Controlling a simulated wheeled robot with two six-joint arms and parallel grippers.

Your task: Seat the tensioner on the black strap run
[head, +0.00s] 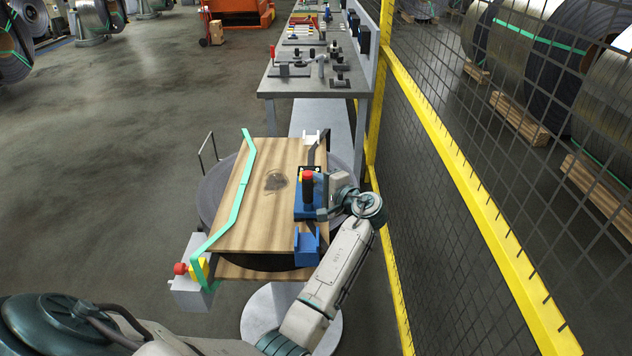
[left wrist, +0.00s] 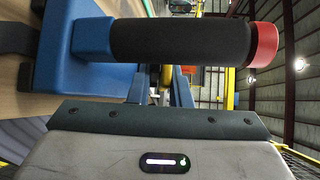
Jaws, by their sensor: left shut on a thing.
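The tensioner (head: 302,209) is blue with an upright black handle and a red top. It is at the right side of a wooden board, over the line of the black strap (head: 323,150). My left gripper (head: 322,204) is shut on it from the right. In the left wrist view, the tensioner's black handle (left wrist: 180,41) crosses above the gripper body, and a piece of black strap (left wrist: 14,40) shows beyond its blue base. The gripper and tool hide the strap beneath, so I cannot tell whether the tensioner is seated. My right gripper is not in view.
The wooden board (head: 245,215) lies on a round dark stand, with a green strap (head: 232,207) along its left. A blue block (head: 307,246) is at its near right, a grey button box (head: 190,278) at near left. Yellow-framed mesh fencing (head: 450,150) stands close on the right.

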